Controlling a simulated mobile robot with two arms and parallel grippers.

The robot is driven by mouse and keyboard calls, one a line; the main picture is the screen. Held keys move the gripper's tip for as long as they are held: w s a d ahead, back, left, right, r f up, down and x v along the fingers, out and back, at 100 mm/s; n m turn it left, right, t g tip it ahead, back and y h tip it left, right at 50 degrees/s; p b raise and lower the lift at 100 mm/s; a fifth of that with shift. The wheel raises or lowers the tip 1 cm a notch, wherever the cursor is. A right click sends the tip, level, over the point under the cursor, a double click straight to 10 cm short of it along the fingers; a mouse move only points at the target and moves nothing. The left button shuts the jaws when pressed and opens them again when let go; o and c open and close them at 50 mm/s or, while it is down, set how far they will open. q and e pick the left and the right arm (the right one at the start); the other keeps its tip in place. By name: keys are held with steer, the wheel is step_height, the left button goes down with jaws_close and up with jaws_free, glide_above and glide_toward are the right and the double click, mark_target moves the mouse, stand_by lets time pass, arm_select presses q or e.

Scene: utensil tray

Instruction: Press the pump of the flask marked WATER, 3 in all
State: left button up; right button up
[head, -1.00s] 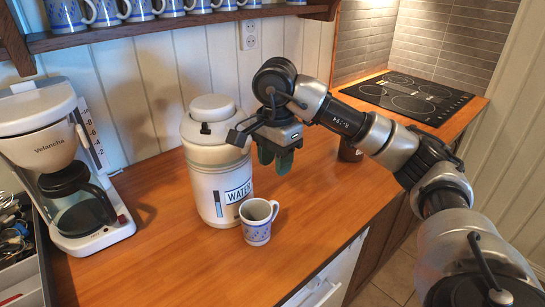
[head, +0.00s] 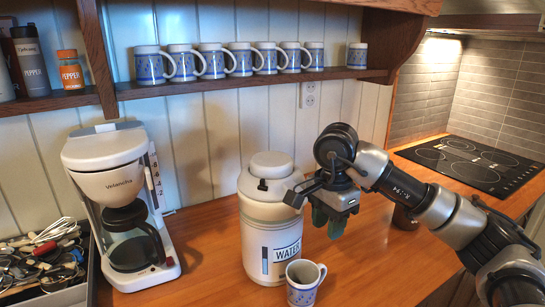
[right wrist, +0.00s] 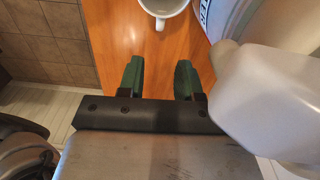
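The white flask marked WATER (head: 254,240) stands upright on the wooden counter, with its pale pump (head: 271,165) on top. Its label also shows at the upper edge of the right wrist view (right wrist: 204,14). A large pale part, apparently the flask's top, fills the right side there. A blue-patterned mug (head: 302,292) stands in front of the flask; its rim shows in the right wrist view (right wrist: 163,8). My right gripper (head: 329,222) is just right of the flask's upper part, fingers down. Its green fingers are apart and empty (right wrist: 158,78). My left gripper is not in view.
A coffee maker (head: 122,205) and a utensil tray (head: 84,290) are at the left. A shelf (head: 245,82) with several mugs runs above. A dark cup (head: 404,217) stands behind my right arm, and a black cooktop (head: 480,163) lies farther back.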

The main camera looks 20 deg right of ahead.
jaws_close()
stand_by(1.5)
